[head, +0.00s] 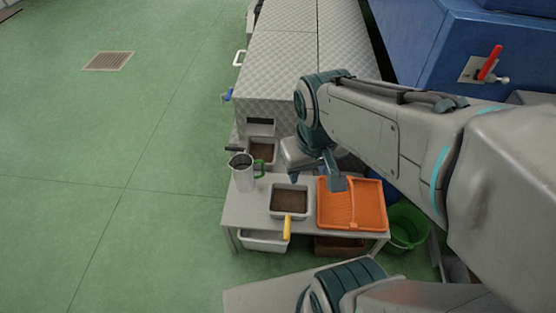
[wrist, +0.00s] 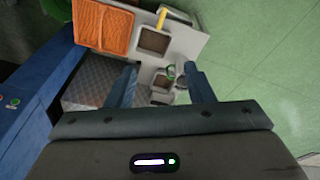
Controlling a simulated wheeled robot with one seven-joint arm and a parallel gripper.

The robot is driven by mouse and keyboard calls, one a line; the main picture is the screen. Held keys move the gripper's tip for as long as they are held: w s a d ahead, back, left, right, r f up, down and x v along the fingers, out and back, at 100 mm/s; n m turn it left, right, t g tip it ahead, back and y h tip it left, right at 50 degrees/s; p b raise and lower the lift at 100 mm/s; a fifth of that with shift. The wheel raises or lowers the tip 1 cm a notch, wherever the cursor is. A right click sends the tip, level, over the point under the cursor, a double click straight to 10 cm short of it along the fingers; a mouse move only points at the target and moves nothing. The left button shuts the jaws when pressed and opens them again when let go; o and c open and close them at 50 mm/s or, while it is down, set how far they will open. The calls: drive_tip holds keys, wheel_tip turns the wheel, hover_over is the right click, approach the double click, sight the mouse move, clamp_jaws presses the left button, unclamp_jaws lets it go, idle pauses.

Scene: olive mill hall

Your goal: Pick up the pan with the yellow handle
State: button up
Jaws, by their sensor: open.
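The pan with the yellow handle (head: 291,201) is a shallow, pale, square pan with a brown inside. It sits on a light grey table (head: 238,208), its handle jutting over the front edge. It also shows in the wrist view (wrist: 153,41), near the top, handle pointing up. My gripper (head: 316,180) is open and empty, above the back of the table, behind and slightly right of the pan. In the wrist view my gripper's fingers (wrist: 160,86) are spread wide, with the pan beyond them and apart from them.
A green bucket (head: 406,226) stands on the floor at right. Open green floor lies left.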

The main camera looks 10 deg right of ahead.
wheel_tip(320, 180, down, 14)
drive_tip(key=w+a+n+g+h+b, duration=0.2)
drive_tip(key=w+n+g+h+b, duration=0.1)
drive_tip(key=n+b, duration=0.45)
drive_tip(key=n+t+h+b, duration=0.95)
drive_tip(key=n+b, duration=0.95)
drive_tip(key=n, duration=1.2)
approach(287, 229)
drive_tip(key=shift+g+h, duration=0.55)
drive_tip(key=shift+h, duration=0.2)
drive_tip(key=shift+w+a+f+b+x, duration=0.25)
drive_tip(key=shift+b+x, duration=0.6)
drive_tip(key=shift+x, duration=0.9)
drive_tip(key=shift+w+a+f+b+x, duration=0.15)
drive_tip(key=shift+f+b+x, duration=0.2)
drive_tip(key=shift+b+x, duration=1)
drive_tip(key=shift+w+a+f+b+x, duration=0.1)
drive_tip(key=shift+w+f+b+x, duration=0.2)
drive_tip(key=shift+x, duration=1.9)
drive_tip(key=shift+s+r, duration=0.1)
clamp_jaws()
